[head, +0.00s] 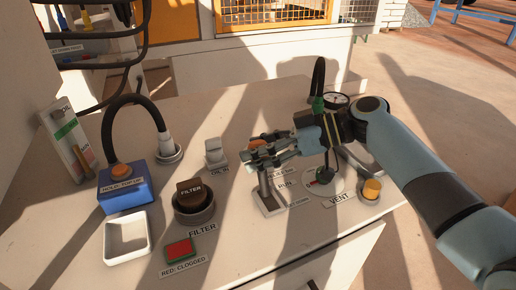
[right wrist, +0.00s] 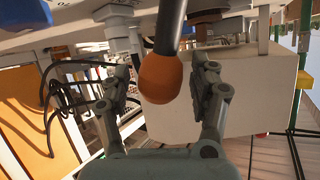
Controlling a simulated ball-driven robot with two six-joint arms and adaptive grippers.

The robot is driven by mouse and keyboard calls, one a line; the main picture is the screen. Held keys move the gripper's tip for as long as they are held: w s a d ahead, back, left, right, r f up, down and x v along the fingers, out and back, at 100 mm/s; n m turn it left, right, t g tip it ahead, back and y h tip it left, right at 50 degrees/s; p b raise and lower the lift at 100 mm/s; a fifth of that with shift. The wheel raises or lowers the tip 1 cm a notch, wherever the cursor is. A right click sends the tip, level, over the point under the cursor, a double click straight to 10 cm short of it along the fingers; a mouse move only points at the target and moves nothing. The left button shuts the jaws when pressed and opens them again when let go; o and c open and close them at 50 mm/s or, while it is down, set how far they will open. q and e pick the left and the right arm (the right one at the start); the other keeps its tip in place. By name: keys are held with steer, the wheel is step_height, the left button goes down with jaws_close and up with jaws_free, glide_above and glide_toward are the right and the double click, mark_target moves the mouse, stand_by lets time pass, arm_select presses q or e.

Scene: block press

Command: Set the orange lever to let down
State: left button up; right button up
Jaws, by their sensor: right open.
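The orange lever's round knob (head: 257,143) shows in the head view, partly hidden by my right gripper (head: 258,157). Its labelled bracket (head: 268,192) stands below on the panel, marked RUN in the middle; the upper label is partly covered and the lower one is hard to read. In the right wrist view the orange knob (right wrist: 160,79), on a dark shaft, is between the two spread fingers, with a gap on each side. My right gripper is open and holds nothing. The lever's exact setting is partly hidden. My left gripper is not in view.
To the left are a blue box (head: 124,192), a FILTER knob (head: 191,194), a white tray (head: 127,238) and a red indicator (head: 179,249).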

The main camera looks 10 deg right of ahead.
mark_target(267, 191)
jaws_close()
stand_by(0.5)
